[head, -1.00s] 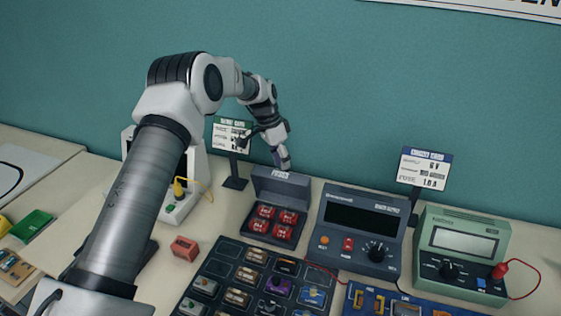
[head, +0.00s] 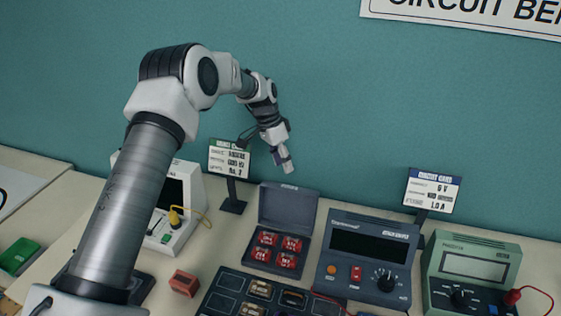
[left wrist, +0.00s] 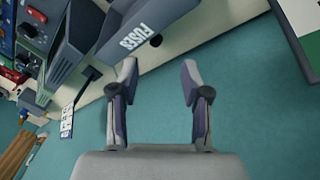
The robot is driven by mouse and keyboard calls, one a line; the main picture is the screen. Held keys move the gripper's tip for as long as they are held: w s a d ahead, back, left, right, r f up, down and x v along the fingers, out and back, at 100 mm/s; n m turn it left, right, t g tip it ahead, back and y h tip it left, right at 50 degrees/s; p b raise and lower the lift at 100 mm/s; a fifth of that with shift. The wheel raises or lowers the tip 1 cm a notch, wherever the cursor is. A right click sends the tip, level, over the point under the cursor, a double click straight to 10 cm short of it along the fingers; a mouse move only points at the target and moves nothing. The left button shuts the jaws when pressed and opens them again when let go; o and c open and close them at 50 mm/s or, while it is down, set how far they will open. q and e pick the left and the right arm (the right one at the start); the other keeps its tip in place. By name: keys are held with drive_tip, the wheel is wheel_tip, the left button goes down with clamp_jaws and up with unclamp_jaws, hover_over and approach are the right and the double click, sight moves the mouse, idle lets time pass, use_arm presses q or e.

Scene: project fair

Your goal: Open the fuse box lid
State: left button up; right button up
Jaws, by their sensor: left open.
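The dark grey fuse box has its lid (head: 288,207) raised at the back, with the inner face showing in the head view. Several red fuses (head: 277,248) sit exposed in its base. In the left wrist view the lid's FUSES label (left wrist: 132,34) shows beyond my fingertips. My left gripper (head: 287,163) is above and behind the lid's top edge, apart from it. Its two fingers stand spread with nothing between them in the left wrist view (left wrist: 159,75). My right gripper is in neither view.
A dark bench supply (head: 365,258) and a green meter (head: 470,270) stand to the right. A sign (head: 229,160) stands behind left of the box, another (head: 433,190) at right. A red block (head: 184,283) lies at front left. The teal wall is close behind.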

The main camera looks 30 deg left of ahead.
use_arm(q)
drive_tip(key=shift+s+d+r, duration=0.1)
drive_tip(key=shift+s+d, duration=0.05)
drive_tip(key=shift+d, duration=0.05)
drive_tip(key=shift+a, duration=0.1)
drive_tip(key=w+v, duration=0.1)
drive_tip(key=v, duration=1.1)
drive_tip(key=shift+s, duration=0.45)
